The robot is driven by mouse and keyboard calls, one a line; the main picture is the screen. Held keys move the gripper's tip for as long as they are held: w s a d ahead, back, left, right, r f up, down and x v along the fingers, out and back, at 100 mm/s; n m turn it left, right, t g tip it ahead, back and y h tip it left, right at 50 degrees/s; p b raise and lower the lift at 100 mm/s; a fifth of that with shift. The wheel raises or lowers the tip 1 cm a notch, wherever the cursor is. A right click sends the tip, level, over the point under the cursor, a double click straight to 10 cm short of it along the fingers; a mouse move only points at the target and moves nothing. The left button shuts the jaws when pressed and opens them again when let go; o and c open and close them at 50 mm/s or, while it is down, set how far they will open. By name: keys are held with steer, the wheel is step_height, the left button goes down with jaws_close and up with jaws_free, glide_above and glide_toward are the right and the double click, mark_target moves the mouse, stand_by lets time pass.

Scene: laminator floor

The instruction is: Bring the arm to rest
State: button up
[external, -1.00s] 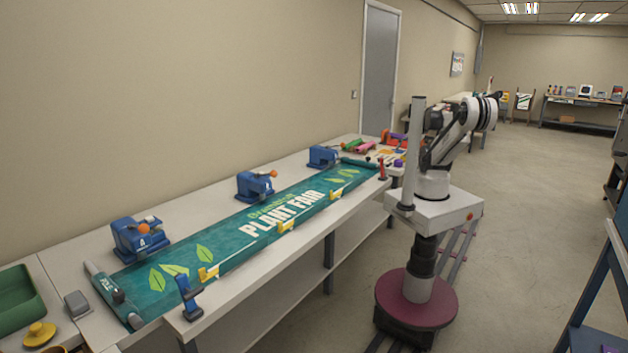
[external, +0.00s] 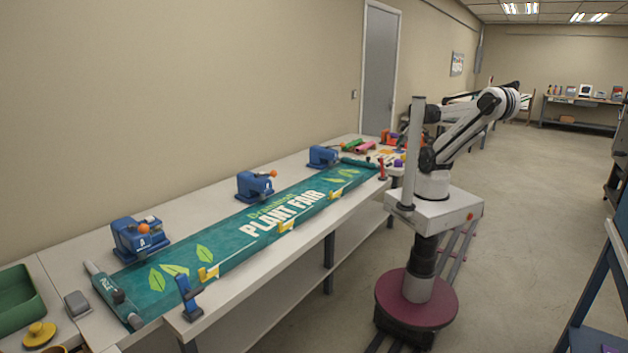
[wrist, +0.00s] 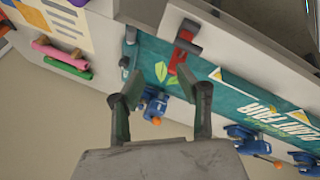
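In the wrist view my gripper (wrist: 166,84) is open, its two fingers wide apart with nothing between them. It is above the table's far end, with a blue device (wrist: 153,103) and the teal banner showing beyond the fingers. In the external view my arm (external: 470,128) is folded upward over its base, its elbow out to the right. I cannot make out the fingers there. The banner (external: 225,236) reads "Plant Fair" and lies flat along the table.
Several blue devices (external: 255,187) stand along the banner's wall side, with yellow pieces (external: 286,226) on its front edge. A red clamp (external: 382,170) is at the far end. Pink and green rolls (wrist: 60,57) lie nearby. Floor right of my base is clear; a blue rack (external: 590,290) stands at front right.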

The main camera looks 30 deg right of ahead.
steer(key=w+a+r+m+t+h, duration=0.1)
steer(key=w+m, duration=0.4)
steer(key=m, duration=0.6)
steer(key=shift+w+a+r, duration=0.35)
steer(key=shift+a+r, duration=0.25)
steer(key=shift+r, duration=0.65)
stand_by(0.6)
